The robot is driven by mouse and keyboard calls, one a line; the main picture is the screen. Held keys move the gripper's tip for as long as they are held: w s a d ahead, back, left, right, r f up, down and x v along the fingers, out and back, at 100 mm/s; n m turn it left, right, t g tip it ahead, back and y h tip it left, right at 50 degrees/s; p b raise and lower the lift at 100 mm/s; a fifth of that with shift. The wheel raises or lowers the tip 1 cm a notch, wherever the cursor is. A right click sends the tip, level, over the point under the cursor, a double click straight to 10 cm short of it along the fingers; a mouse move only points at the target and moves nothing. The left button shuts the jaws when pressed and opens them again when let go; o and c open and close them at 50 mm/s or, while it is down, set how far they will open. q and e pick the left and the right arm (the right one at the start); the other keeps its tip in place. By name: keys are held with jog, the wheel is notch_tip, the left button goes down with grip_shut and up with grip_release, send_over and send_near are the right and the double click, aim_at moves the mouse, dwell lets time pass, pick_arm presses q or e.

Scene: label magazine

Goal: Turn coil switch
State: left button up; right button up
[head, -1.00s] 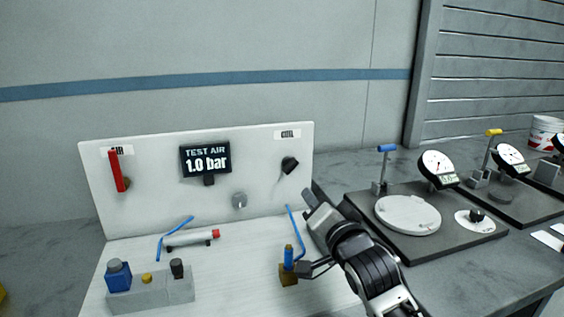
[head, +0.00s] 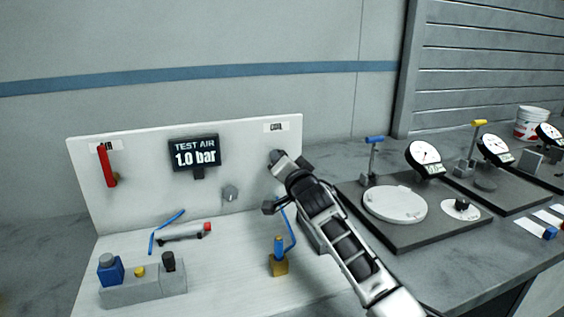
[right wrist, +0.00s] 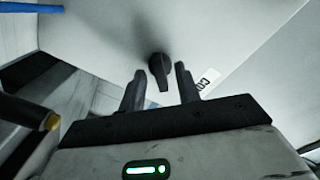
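The coil switch is a black rotary knob (right wrist: 160,70) on the white panel (head: 250,140), below the COIL label (head: 276,127). In the right wrist view the knob sits between and just beyond the two fingertips of my right gripper (right wrist: 157,80). The fingers are apart, with a gap on both sides of the knob; contact is not visible. In the head view my right gripper (head: 288,161) is at the panel's right side and covers most of the knob. My left gripper is not in view.
A display (head: 195,153) reads TEST AIR 1.0 bar. A red lever (head: 106,165) is at the panel's left. Dial gauge stands (head: 425,158) are on the bench to the right.

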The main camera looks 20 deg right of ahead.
jog(key=shift+w, duration=0.3)
grip_shut()
jog(key=n+p, duration=0.2)
jog(key=n, duration=0.6)
jog(key=shift+n, duration=0.4)
dwell(0.5)
